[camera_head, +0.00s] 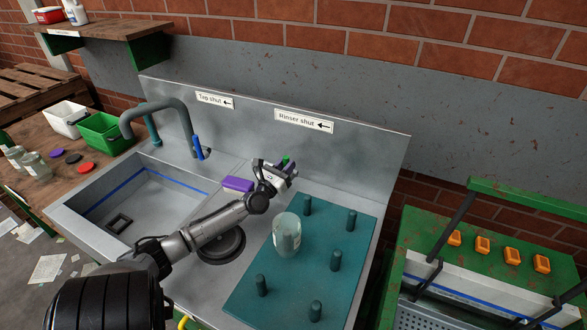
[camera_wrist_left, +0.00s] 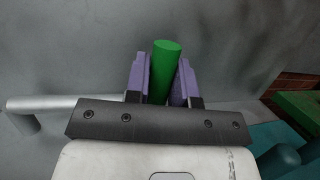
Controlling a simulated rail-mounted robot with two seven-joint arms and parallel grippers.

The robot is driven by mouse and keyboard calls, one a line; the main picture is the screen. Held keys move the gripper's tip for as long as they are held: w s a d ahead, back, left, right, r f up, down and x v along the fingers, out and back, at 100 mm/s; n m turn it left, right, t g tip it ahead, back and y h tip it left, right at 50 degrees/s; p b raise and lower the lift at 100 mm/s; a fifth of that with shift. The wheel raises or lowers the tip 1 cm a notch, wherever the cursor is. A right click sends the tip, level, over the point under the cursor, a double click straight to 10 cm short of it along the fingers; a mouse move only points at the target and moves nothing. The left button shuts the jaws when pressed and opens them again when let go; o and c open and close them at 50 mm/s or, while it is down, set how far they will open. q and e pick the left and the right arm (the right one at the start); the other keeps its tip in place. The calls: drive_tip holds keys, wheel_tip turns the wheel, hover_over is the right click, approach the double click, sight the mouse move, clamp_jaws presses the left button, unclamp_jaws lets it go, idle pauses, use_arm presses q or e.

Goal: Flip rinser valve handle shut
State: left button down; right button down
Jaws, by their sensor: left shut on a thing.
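The green rinser valve handle (camera_head: 286,159) stands below the "Rinser shut" sign (camera_head: 304,121), whose arrow points left. My left gripper (camera_head: 285,166) is at the handle, with the arm reaching over the sink unit. In the left wrist view the green handle (camera_wrist_left: 166,68) sits between the two purple-padded fingers (camera_wrist_left: 160,84), which are shut on it. Its top sticks out past the pads. The handle's lower end and the valve body are hidden behind the gripper. My right gripper is not in view.
A glass jar (camera_head: 287,237) stands on the teal peg board (camera_head: 331,238) near my forearm. A purple block (camera_head: 238,184) lies on the ledge beside the basin (camera_head: 150,196). The grey tap (camera_head: 165,103) and blue tap handle (camera_head: 198,149) stand left of the gripper.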

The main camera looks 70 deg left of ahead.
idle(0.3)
use_arm(q)
drive_tip(key=c, duration=1.4)
unclamp_jaws()
drive_tip(key=o, duration=0.4)
drive_tip(key=shift+s, duration=0.1)
drive_tip(key=shift+s+d+f, duration=0.2)
drive_tip(key=shift+s, duration=0.05)
drive_tip(key=shift+s+d+r+v, duration=0.1)
drive_tip(key=shift+r+v, duration=0.45)
drive_tip(key=shift+v, duration=1.75)
drive_tip(key=shift+s+d+r+v, duration=0.15)
drive_tip(key=shift+r+v, duration=0.35)
drive_tip(key=shift+v, duration=1.8)
drive_tip(key=shift+s+r+v, duration=0.1)
drive_tip(key=shift+r+v, duration=0.45)
drive_tip(key=shift+v, duration=1.75)
drive_tip(key=shift+a, duration=0.1)
